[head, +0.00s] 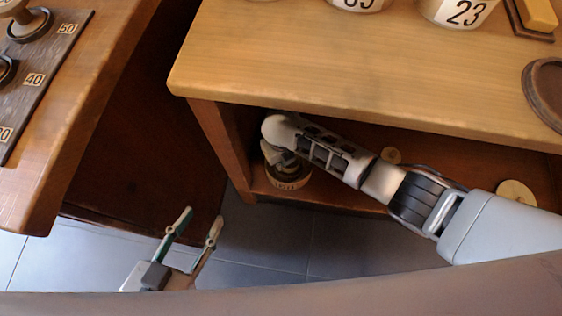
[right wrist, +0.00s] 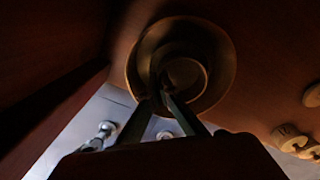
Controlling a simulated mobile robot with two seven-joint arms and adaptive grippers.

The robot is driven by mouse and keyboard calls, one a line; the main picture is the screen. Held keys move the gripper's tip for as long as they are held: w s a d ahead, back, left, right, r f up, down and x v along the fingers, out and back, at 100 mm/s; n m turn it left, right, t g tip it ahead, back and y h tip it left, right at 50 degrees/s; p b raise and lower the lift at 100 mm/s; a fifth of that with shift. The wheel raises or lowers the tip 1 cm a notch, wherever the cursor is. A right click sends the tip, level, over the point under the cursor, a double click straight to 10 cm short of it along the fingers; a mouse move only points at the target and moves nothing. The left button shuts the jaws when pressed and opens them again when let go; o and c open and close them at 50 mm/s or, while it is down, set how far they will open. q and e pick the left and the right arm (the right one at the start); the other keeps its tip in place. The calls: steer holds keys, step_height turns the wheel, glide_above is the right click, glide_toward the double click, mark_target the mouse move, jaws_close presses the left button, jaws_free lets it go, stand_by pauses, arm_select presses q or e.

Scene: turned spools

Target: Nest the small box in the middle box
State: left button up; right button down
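In the head view a round box with a printed label (head: 288,183) stands on the shelf under the bench top, partly hidden by my right gripper (head: 281,158). In the right wrist view this wide round box (right wrist: 231,62) is seen from above. A smaller ring, seemingly the small box (right wrist: 187,68), sits within its outline, off centre. My right gripper's fingertips (right wrist: 161,86) come close together at the small box's left rim and look shut on it; the contact is dark. In the head view my left gripper (head: 202,214) is open and empty above the floor.
The bench top (head: 350,75) overhangs the shelf and hides its back. Labelled round boxes (head: 457,10) stand on the bench. Small pale discs (head: 514,192) lie on the shelf to the right. A table (head: 75,120) with a numbered board (head: 50,72) is at left.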

arm_select(q)
steer(key=shift+s+f, duration=0.15)
steer(key=shift+f, duration=0.15)
arm_select(e)
steer(key=shift+s+f, duration=0.1)
steer(key=shift+f, duration=0.05)
steer(key=c, duration=2.2)
jaws_free()
steer(key=shift+o, duration=0.3)
steer(key=o, duration=0.3)
arm_select(q)
steer(key=shift+d+r+p, duration=0.1)
steer(key=shift+r+p, duration=0.1)
steer(key=shift+p, duration=0.25)
arm_select(e)
steer(key=shift+r, duration=0.75)
arm_select(q)
steer(key=shift+f, duration=0.1)
